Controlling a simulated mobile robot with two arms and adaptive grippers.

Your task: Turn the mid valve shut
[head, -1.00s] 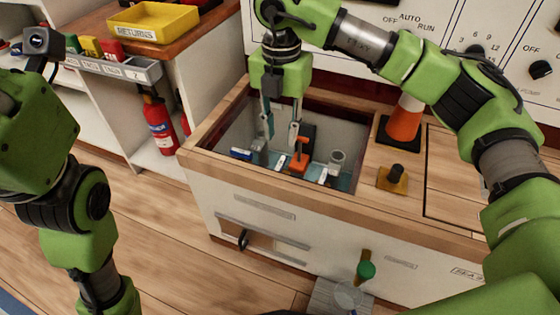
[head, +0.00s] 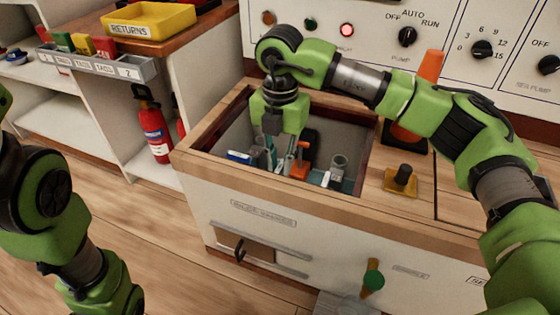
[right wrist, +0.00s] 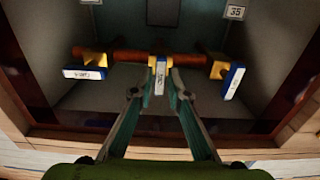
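The mid valve's blue-and-white handle (right wrist: 160,77) stands lengthwise in the right wrist view, across a reddish pipe (right wrist: 130,57). The left valve handle (right wrist: 88,73) lies nearly along the pipe. The right valve handle (right wrist: 233,82) is slanted and close to upright. My right gripper (right wrist: 161,72) reaches down into the sunken bay, with a fingertip on each side of the mid handle. Its fingers are close to the handle; whether they touch it is unclear. In the head view the right gripper (head: 281,160) partly hides the valves. My left gripper is out of view.
The bay's wooden rim (head: 300,209) surrounds the valves closely. A control panel (head: 462,25) rises behind.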

